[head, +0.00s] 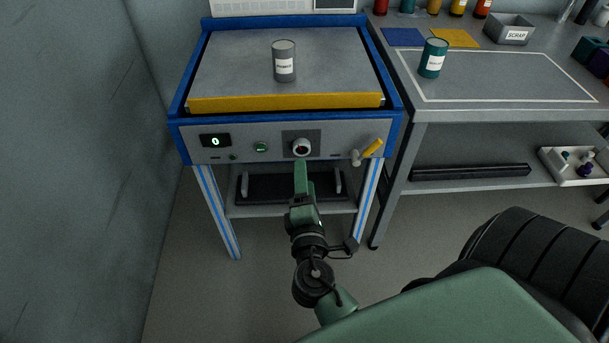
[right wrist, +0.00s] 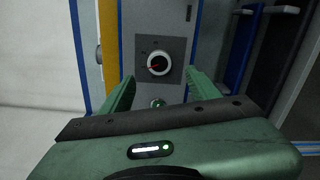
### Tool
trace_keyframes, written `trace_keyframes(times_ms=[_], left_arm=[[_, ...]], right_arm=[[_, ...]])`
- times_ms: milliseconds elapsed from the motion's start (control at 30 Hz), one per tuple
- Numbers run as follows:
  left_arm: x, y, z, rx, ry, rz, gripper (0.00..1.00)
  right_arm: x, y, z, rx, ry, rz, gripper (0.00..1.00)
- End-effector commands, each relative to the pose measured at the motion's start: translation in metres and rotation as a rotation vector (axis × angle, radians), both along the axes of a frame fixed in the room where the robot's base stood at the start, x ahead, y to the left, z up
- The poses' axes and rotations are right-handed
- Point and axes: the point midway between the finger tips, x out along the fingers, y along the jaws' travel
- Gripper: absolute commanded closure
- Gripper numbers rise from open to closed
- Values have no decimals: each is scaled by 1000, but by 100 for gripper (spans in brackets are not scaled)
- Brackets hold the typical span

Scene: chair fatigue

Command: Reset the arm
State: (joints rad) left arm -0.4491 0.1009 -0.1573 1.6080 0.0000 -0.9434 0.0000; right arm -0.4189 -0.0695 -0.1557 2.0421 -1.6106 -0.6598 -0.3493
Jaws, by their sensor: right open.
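My right gripper (head: 301,170) reaches up to the front panel of the blue-framed machine (head: 187,137), just below a round knob (head: 302,148). In the right wrist view the gripper (right wrist: 160,84) is open and empty. Its two green fingers point toward the panel, one on each side below the knob (right wrist: 158,63), which shows a red mark. I see no contact with the knob; the exact gap to the panel cannot be told. My left gripper is not in view.
The panel also has a display reading 0 (head: 215,141), a green button (head: 261,147) and a yellow-handled lever (head: 369,151). A grey can (head: 284,63) stands on the machine's top. A bench with a green can (head: 433,59) is at right; a wall (head: 70,170) is at left.

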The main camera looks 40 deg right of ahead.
Motion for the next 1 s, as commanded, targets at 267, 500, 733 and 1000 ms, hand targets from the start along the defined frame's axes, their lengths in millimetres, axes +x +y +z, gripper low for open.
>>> trace_keyframes(times_ms=[267,500,733,1000], left_arm=[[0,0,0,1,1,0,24],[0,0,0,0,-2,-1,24],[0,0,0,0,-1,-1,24],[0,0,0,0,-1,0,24]], right_arm=[[0,0,0,0,0,0,39],[-1,-1,-18,64,20,-2,39],[-26,2,-142,513,178,-77,39],[-107,33,-290,1096,421,-339,39]])
